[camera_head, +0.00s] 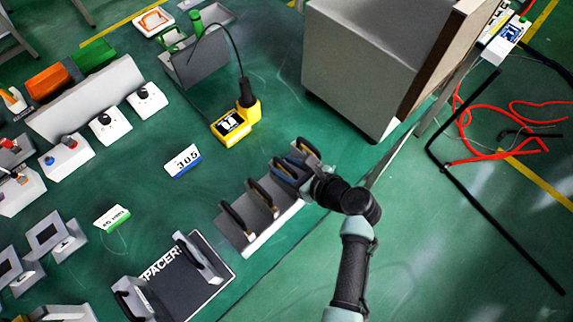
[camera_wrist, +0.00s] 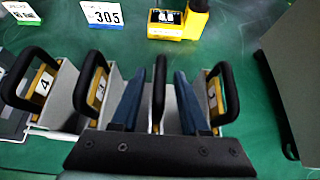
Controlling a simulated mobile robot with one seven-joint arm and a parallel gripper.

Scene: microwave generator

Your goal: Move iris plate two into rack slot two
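Several plates with black loop handles stand in a row on a pale rack (camera_head: 272,230). In the wrist view, my gripper's blue fingers (camera_wrist: 170,90) are apart, one on each side of a black handle (camera_wrist: 158,95). A gap shows between this handle and the right finger. The number on its plate is hidden, so I cannot confirm it is iris plate two. The plate at far left (camera_wrist: 42,85) is marked 4. Another plate (camera_wrist: 97,90) stands between, and one more (camera_wrist: 213,95) is right of my gripper.
A tray marked SPACER (camera_head: 180,280) with handled parts lies at lower left. A large grey box (camera_head: 365,65) stands close behind the rack. A yellow meter (camera_head: 237,122) and a 305 card (camera_head: 183,161) lie beyond. Red cables (camera_head: 490,140) are at right.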

